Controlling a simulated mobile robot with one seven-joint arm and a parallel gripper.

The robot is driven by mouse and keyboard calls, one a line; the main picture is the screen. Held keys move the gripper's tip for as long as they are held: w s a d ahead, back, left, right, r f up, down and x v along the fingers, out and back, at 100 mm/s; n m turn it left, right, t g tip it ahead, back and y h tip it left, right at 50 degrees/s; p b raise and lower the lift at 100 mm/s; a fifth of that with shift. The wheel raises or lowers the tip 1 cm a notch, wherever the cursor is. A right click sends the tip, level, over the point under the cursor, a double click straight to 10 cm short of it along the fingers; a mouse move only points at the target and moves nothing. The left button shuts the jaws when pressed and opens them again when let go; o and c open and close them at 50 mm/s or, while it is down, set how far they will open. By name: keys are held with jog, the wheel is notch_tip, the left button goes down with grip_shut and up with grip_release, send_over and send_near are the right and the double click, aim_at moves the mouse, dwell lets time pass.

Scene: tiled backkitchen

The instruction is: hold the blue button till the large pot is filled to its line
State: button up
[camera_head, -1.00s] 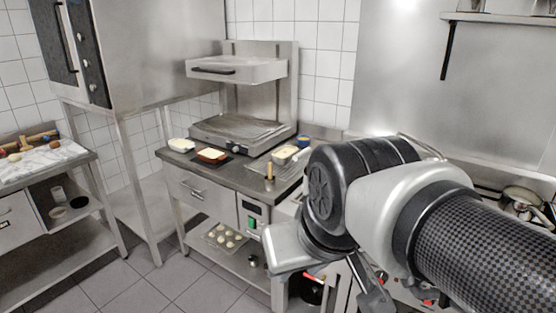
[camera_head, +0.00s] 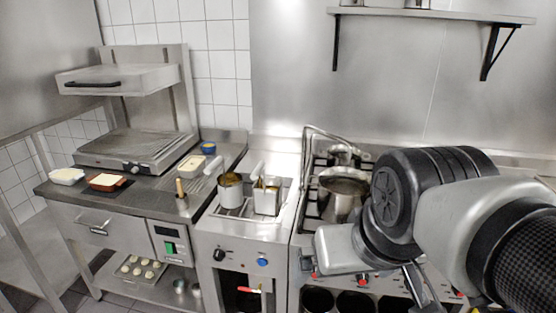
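A blue button (camera_head: 263,262) sits on the front panel of the steel unit with two baskets, beside a black knob. A large metal pot (camera_head: 343,197) stands on the stove, below and beside a curved metal tap pipe (camera_head: 308,150). Its fill line and water level cannot be made out. My gripper (camera_head: 420,290) is at the lower right, in front of the stove and right of the blue button, apart from it. My own arm hides part of it, and its fingers are not clear enough to tell open from shut.
A counter (camera_head: 130,205) at the left holds a press grill (camera_head: 135,150) and several food dishes. A green switch (camera_head: 170,249) is on its front. A shelf (camera_head: 430,16) hangs above the stove.

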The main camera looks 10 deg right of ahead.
grip_shut()
dwell(0.7)
dwell(1.1)
